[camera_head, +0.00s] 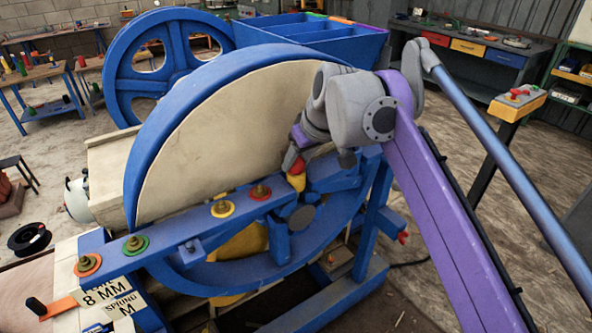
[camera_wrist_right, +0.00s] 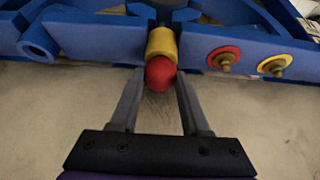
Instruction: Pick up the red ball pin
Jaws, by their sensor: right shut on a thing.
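The red ball pin (camera_head: 298,165) has a red round head above a yellow collar (camera_head: 297,182), at the blue frame of the jaw crusher, right of the big cream-faced flywheel. It also shows in the right wrist view (camera_wrist_right: 160,72), its red end between the fingertips and its yellow part against the blue bar. My right gripper (camera_wrist_right: 159,80) is shut on the red end. In the head view the right gripper (camera_head: 294,160) reaches down to the pin from above, partly hidden by its own wrist. My left gripper is not in view.
The blue bar (camera_head: 175,238) carries several bolts on coloured washers, among them a red one (camera_wrist_right: 223,57) and a yellow one (camera_wrist_right: 271,65) close to the pin. The cream flywheel face (camera_head: 230,130) stands close to my right gripper. A workbench (camera_head: 480,45) is behind.

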